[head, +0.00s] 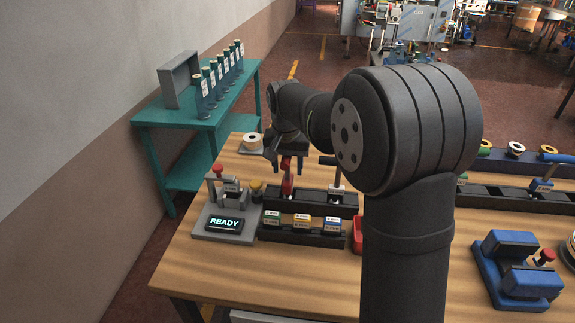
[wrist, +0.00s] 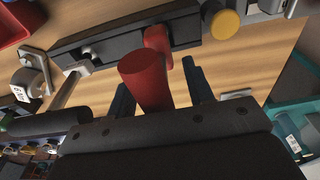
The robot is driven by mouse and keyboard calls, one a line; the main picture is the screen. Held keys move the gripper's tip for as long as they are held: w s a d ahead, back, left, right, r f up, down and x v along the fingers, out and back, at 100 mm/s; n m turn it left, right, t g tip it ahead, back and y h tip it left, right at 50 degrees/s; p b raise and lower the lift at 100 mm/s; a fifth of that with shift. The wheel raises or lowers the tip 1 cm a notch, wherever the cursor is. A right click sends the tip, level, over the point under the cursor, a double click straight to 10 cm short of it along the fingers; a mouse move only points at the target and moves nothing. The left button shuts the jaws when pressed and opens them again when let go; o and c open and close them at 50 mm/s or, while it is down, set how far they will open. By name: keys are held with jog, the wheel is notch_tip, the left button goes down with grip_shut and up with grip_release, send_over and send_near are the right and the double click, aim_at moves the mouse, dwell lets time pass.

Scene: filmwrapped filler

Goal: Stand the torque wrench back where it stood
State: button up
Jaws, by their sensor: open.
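A red-handled tool (head: 287,184), which looks like the torque wrench, stands roughly upright at the left end of the black rack (head: 325,199). My gripper (head: 286,163) is over it, pointing down. In the wrist view the red handle (wrist: 143,72) lies between the two dark fingers of my gripper (wrist: 156,80), with gaps showing beside it. The jaws are open and do not clamp it. A second red part (wrist: 158,42) shows at the rack (wrist: 110,42) beyond the handle. The tool's lower end and its seat are hidden.
A grey-shafted tool (head: 338,177) stands farther right in the rack. A grey station with a READY display (head: 225,223) is at left, several labelled blocks (head: 302,220) in front. A white spool (head: 252,141) sits behind. The table's front (head: 265,272) is clear.

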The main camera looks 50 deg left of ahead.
jog(key=r, duration=0.8)
jog(key=s+d+r, duration=0.1)
jog(key=r, duration=0.3)
jog(key=shift+r, duration=0.1)
jog(key=f, duration=0.8)
jog(key=w+a+f, duration=0.1)
jog(key=f, duration=0.3)
jog(key=shift+a+r, duration=0.1)
jog(key=shift+r, duration=1.6)
